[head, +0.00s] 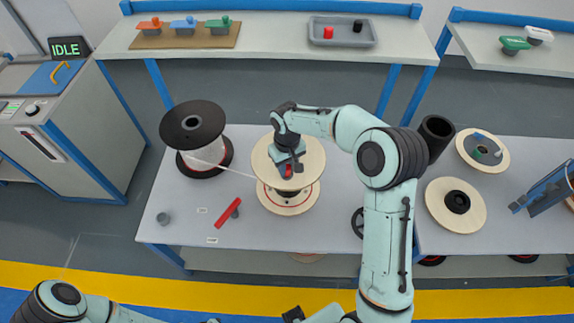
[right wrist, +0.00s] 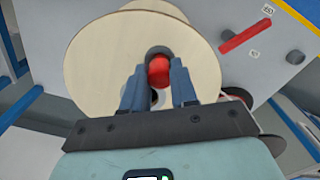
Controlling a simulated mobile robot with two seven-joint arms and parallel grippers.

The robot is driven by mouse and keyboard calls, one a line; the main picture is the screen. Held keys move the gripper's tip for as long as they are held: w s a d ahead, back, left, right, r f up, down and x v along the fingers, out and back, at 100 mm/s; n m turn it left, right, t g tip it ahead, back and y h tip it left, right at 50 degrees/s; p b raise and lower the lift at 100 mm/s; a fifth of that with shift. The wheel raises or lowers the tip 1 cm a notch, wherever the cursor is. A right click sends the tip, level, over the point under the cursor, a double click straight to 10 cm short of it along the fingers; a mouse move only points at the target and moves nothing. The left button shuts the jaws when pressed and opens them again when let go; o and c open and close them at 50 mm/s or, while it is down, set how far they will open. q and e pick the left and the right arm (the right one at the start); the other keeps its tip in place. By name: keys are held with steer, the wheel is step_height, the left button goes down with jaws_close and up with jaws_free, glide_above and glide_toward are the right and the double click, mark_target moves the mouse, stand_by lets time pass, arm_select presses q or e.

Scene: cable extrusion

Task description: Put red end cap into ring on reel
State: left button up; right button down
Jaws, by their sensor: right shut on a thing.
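The red end cap (right wrist: 158,70) sits between the fingers of my right gripper (right wrist: 159,82), which is shut on it. In the head view the cap (head: 286,172) shows just below my right gripper (head: 287,167), over the middle of the wooden reel (head: 310,158). The reel stands upright on the table with a pale round top flange (right wrist: 88,62). In the right wrist view a dark opening shows around the cap at the flange's centre. The ring is largely hidden by the cap and fingers, so I cannot tell whether the cap is inside it. My left gripper is not visible.
A black reel (head: 192,122) with white cable stands left of the wooden reel. A red bar (head: 228,213) and a small grey cup (head: 163,218) lie in front. Wooden discs (head: 438,205) lie to the right. A grey tray (head: 342,40) holds one red and one black piece.

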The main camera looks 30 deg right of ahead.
mark_target(287, 167)
steer(key=shift+f, duration=0.1)
steer(key=c, duration=0.9)
jaws_free()
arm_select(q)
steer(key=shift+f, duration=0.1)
arm_select(e)
steer(key=shift+r, duration=0.3)
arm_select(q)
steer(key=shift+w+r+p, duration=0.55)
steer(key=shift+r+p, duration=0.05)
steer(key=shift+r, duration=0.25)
arm_select(e)
step_height(287, 167, up, 12)
steer(key=shift+f, duration=0.15)
